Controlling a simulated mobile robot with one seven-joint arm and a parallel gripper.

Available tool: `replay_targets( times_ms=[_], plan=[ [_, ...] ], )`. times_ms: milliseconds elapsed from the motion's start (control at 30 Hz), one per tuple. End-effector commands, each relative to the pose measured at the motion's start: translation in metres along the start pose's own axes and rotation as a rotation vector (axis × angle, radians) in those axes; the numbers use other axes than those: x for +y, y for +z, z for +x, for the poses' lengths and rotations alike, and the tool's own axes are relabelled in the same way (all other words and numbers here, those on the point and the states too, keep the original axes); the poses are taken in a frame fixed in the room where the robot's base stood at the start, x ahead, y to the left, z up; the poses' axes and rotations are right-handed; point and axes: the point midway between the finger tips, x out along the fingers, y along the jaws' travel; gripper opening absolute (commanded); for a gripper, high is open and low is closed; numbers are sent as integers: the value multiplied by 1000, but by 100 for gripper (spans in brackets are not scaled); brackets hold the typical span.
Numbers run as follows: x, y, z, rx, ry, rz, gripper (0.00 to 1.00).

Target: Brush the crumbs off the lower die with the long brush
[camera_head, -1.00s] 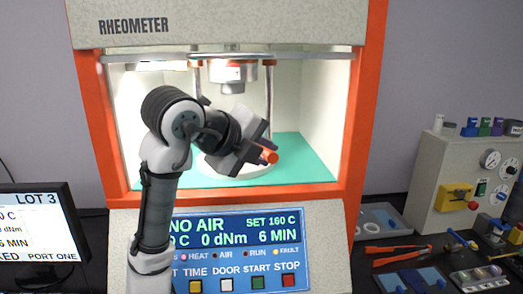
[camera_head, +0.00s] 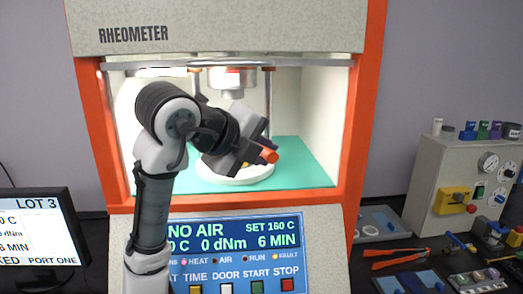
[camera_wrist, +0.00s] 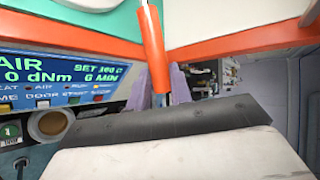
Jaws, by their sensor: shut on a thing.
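The rheometer's lit chamber is open. The lower die (camera_head: 238,177) is a round white disc on the teal chamber floor, partly hidden by my gripper; no crumbs can be made out. My gripper (camera_head: 253,146) is in front of the disc in the head view. It is shut on an orange handle (camera_head: 269,155), taken to be the long brush's. The bristles are not visible.
The upper die (camera_head: 232,78) hangs over the disc between thin rods. The orange frame (camera_head: 345,190) and control panel (camera_head: 240,232) border the opening. A monitor (camera_head: 40,225) stands left. At right are a gauge box (camera_head: 440,190), orange tongs (camera_head: 395,252) and a grey tray (camera_head: 378,222).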

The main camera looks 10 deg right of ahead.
Motion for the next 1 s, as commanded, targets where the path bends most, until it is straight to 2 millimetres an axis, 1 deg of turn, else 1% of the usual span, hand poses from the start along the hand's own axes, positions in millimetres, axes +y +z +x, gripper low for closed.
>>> replay_targets(
  times_ms=[100, 1000],
  plan=[
    [4, -12, -9, -3, 0, 4, 0],
    [22, -93, -79, -3, 0, 4, 0]
  ],
)
